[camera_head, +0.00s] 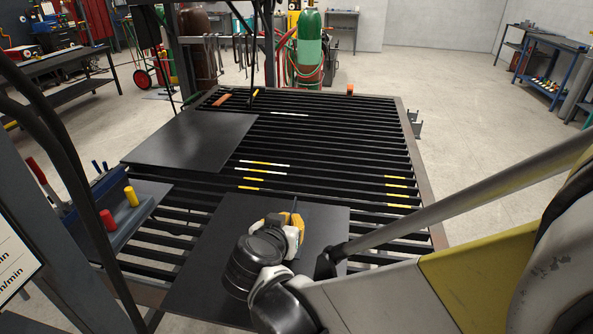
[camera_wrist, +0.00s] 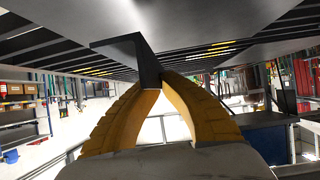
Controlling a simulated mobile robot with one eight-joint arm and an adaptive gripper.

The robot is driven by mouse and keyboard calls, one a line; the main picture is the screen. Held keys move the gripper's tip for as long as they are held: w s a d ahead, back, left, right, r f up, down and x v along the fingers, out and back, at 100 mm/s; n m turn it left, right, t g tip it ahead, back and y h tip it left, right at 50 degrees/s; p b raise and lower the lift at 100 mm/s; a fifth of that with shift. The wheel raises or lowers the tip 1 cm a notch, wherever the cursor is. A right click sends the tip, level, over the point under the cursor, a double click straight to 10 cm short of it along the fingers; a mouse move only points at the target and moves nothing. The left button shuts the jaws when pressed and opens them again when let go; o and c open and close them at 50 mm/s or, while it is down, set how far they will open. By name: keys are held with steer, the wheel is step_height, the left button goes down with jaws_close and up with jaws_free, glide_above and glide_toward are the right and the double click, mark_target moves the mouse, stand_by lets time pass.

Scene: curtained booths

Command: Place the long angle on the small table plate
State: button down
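My gripper (camera_head: 295,222), with yellow fingers, is low over the front dark plate (camera_head: 200,285), which lies on the slatted table. In the wrist view, the fingertips (camera_wrist: 166,78) close together on the edge of a dark grey angle (camera_wrist: 130,58), which I take to be the long angle. Its L-shaped end faces the camera, and its far part is hidden. In the head view only a thin dark strip of it (camera_head: 295,205) shows beyond the fingers. A second dark plate (camera_head: 190,138) lies at the back left. I cannot tell which plate is the small table plate.
The slatted table (camera_head: 330,150) has open gaps and yellow and white marks. A tool rack (camera_head: 135,215) with red and yellow handles stands at the left edge. Orange pieces (camera_head: 350,89) sit at the far edge. Gas cylinders (camera_head: 308,45) stand behind.

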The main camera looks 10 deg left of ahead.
steer(key=a+f, duration=0.1)
steer(key=a+b, duration=0.1)
steer(key=s+a+f, duration=0.1)
steer(key=a, duration=0.1)
steer(key=shift+f, duration=0.3)
steer(key=shift+f+b, duration=1.25)
steer(key=shift+f, duration=0.65)
steer(key=shift+f, duration=0.2)
steer(key=c, duration=1.6)
jaws_free()
steer(key=shift+r, duration=0.1)
